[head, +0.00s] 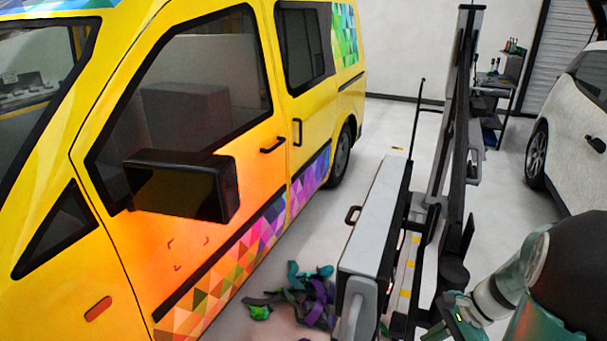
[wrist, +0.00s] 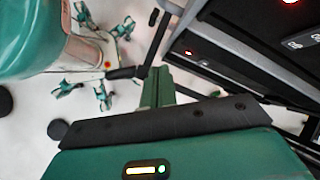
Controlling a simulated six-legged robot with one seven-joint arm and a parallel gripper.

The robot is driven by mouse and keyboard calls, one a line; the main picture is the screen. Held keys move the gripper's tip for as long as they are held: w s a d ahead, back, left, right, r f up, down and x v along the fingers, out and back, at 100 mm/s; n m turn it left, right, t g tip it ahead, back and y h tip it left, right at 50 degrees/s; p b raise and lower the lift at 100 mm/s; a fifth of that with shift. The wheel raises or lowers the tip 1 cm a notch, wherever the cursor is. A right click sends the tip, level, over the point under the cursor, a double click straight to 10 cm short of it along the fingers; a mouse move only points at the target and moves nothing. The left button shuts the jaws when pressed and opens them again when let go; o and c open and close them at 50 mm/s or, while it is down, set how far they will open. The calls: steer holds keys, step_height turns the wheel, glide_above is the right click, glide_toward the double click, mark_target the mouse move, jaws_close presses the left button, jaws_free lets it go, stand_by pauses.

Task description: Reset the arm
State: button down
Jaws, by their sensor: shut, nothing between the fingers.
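My gripper (wrist: 158,84) shows in the wrist view as green fingers pointing away from the teal wrist housing. The fingers are together with nothing between them. In the head view my arm is folded at the lower right, beside the grey wheeled machine (head: 372,225). The gripper's fingertips cannot be made out clearly there. In the wrist view a dark panel of equipment (wrist: 235,65) with small red lights lies to the right of the fingers, apart from them as far as I can tell.
A yellow van (head: 215,55) with a colourful wrap and a black mirror (head: 185,185) stands on the left. Vinyl scraps (head: 305,292) lie on the floor between van and machine. A tall dark post (head: 450,110) rises by the machine. A white car (head: 575,130) is at right.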

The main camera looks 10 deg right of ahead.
steer(key=s+a+r+n+t+h, duration=0.1)
steer(key=s+a+r+n+h, duration=0.2)
steer(key=a+r+n, duration=0.5)
steer(key=s+a+r+n+t+h, duration=0.2)
steer(key=s+a+r+n+h, duration=0.1)
steer(key=a+r+n, duration=0.6)
steer(key=a+r, duration=0.1)
steer(key=a, duration=0.2)
steer(key=shift+s+r, duration=0.1)
